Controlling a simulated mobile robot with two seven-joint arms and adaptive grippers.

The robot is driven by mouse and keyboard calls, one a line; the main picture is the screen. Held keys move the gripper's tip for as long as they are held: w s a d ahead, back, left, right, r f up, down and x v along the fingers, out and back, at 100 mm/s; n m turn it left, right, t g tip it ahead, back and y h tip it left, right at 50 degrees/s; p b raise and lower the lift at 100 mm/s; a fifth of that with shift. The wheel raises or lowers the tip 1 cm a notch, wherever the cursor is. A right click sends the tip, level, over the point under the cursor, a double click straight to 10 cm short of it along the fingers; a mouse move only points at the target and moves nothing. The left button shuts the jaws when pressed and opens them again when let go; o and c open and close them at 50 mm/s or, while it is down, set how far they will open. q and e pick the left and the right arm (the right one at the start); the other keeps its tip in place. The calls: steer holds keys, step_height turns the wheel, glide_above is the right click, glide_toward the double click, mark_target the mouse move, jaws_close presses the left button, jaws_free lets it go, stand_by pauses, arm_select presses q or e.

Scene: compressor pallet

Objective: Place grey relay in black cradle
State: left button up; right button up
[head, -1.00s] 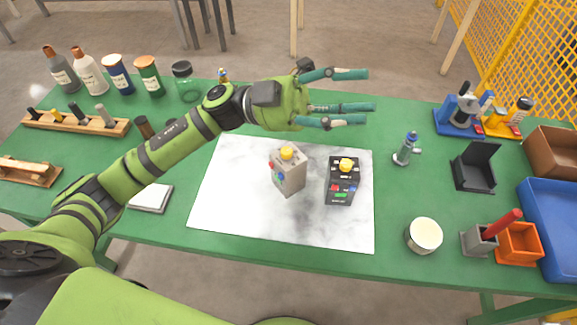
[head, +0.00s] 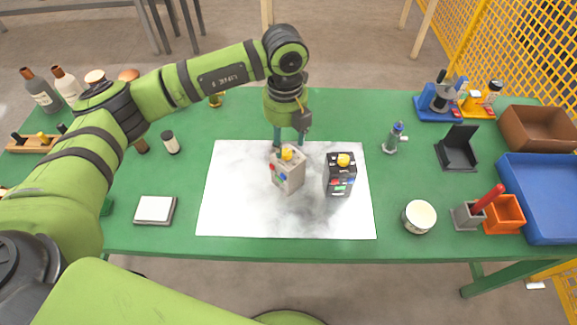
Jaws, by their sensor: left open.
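The grey relay (head: 288,176), a light box with a yellow knob on top and coloured buttons on its face, stands upright on the white marbled mat (head: 235,205). A similar black box (head: 340,180) stands to its right. The black cradle (head: 458,154) is at the right of the table, its tall back plate standing up. My left gripper (head: 289,143) points down at the relay's far side, teal fingers apart. The relay hides the fingertips in part; I cannot tell whether they touch it. My right gripper is out of view.
A small blue-topped bottle (head: 394,138) stands between mat and cradle. A round white-topped tin (head: 419,216), grey and orange holders (head: 503,214) and a blue tray (head: 543,200) lie to the right. Green table (head: 370,115) is clear behind the mat.

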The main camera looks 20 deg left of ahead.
mark_target(286, 151)
arm_select(q)
steer(key=shift+d+f+p, duration=0.1)
steer(key=shift+f+p, duration=0.55)
steer(key=shift+f, duration=1.35)
jaws_close()
